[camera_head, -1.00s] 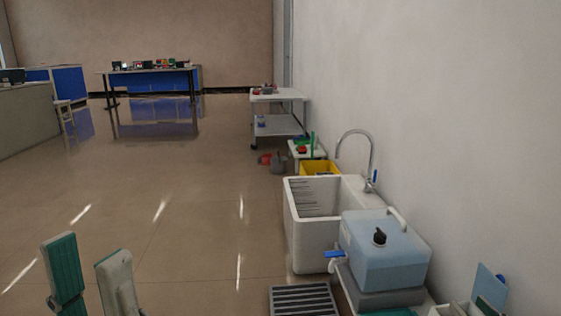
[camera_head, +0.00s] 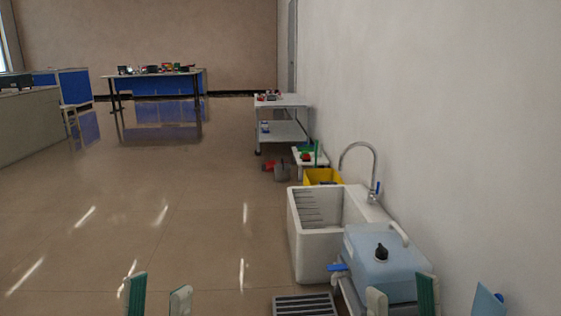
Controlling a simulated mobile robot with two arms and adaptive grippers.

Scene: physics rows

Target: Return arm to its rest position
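My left gripper (camera_head: 157,304) shows at the bottom edge, left of the middle. Its two pale fingers, one with a green face, stand apart with only floor between them. My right gripper (camera_head: 402,304) shows at the bottom edge to the right, in front of the light blue water container (camera_head: 385,268). Its two fingers, also pale with green, stand apart and no object shows between them. Only the finger ends of both grippers are in view; the rest of both arms is below the picture.
A white sink (camera_head: 315,248) with a curved tap (camera_head: 372,160) stands along the right wall, with a grey floor grate (camera_head: 305,304) in front. A yellow bin (camera_head: 323,177) and a white cart (camera_head: 281,101) stand beyond. The floor (camera_head: 170,215) at left is open.

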